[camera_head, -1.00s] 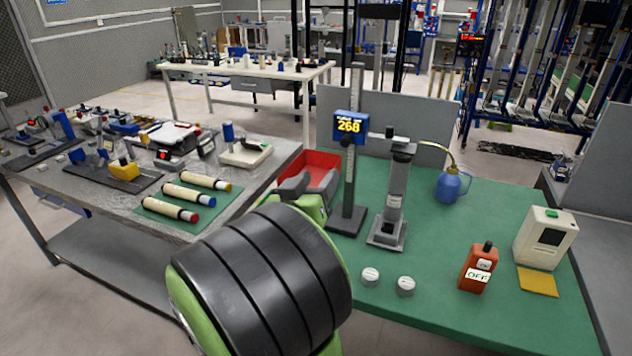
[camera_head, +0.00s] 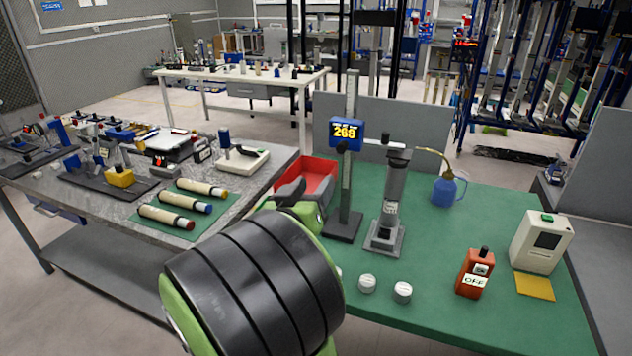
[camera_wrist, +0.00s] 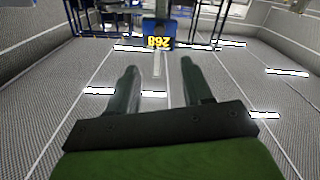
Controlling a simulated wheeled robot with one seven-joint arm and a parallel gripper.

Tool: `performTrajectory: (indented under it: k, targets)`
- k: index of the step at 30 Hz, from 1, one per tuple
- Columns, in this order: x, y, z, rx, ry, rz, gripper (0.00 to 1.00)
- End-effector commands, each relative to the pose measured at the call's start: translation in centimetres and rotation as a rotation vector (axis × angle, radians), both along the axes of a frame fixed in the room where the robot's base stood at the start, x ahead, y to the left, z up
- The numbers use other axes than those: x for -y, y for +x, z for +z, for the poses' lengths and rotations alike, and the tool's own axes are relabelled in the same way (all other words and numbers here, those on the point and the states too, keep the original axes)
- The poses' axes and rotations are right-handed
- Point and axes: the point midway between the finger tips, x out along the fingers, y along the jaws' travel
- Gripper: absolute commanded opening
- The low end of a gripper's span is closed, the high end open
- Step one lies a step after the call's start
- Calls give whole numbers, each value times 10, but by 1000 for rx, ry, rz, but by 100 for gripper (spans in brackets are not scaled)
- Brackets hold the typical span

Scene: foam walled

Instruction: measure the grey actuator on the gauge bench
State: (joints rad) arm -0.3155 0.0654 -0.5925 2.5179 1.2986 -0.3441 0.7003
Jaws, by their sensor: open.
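The grey actuator (camera_head: 393,190) stands upright on a grey square base on the green-topped gauge bench (camera_head: 440,240). Its top is dark and a small label shows on its side. My gripper (camera_head: 290,192) is left of the gauge, partly hidden behind my wrist. In the wrist view my gripper (camera_wrist: 162,80) has its two fingers apart with nothing between them. The display shows upside down beyond them; the actuator is not clear there.
A red bin (camera_head: 318,174) lies just behind my gripper. White knobs (camera_head: 402,292), an orange OFF box (camera_head: 474,272), a blue can (camera_head: 446,190) and a white device (camera_head: 541,242) stand on the bench. The left table (camera_head: 100,213) holds several tubes and tools.

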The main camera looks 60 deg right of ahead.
Motion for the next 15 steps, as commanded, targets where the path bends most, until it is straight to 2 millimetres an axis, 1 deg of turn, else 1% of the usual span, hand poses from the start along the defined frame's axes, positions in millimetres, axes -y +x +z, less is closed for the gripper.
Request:
performTrajectory:
  k: [3, 11, 15]
  targets:
    - [5, -3, 4, -4, -4, -12, 50]
    - [12, 1, 3, -3, 1, -5, 50]
    - [24, 3, 7, -9, -2, -7, 50]
